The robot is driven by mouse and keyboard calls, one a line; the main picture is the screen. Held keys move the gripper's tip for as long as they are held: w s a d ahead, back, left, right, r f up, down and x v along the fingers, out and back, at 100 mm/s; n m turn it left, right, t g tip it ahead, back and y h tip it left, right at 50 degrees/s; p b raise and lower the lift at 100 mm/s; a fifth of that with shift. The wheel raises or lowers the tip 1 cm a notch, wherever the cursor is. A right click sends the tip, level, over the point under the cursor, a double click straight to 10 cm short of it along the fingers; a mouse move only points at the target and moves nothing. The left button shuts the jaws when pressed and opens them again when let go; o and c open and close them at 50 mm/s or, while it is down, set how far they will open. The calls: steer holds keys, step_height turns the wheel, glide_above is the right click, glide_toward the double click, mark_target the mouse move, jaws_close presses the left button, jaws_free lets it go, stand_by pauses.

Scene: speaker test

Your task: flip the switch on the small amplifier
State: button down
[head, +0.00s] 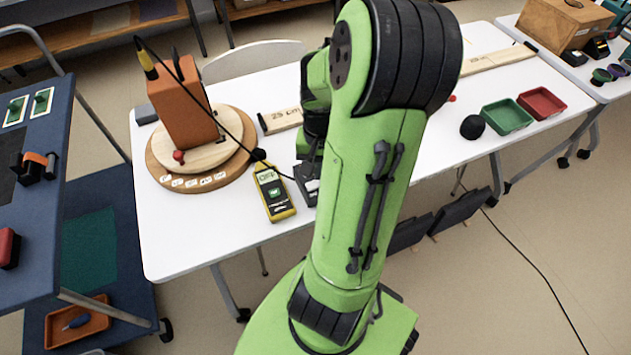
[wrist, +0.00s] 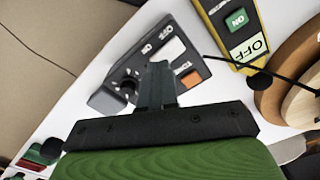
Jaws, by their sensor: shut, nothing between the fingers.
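The small amplifier (wrist: 172,43) is a dark grey box on the white table. In the head view only part of the amplifier (head: 311,187) shows, beside my arm. My gripper (wrist: 158,68) is shut and empty, with its fingers in front of the amplifier's face between the knob and the orange part. I cannot tell whether they touch it. The fingers hide part of the face.
A yellow meter (head: 274,194) with ON and OFF labels lies close to the amplifier. An orange speaker box (head: 183,105) stands on a round wooden turntable (head: 160,178), with a black cable. Green (head: 507,117) and red (head: 541,103) trays lie at right. The table's front edge is near.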

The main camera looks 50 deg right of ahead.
steer(key=shift+f+b, duration=0.7)
steer(key=shift+f, duration=0.2)
steer(key=shift+r, duration=0.1)
step_height(320, 180, up, 7)
steer(key=p, duration=0.7)
stand_by(0.6)
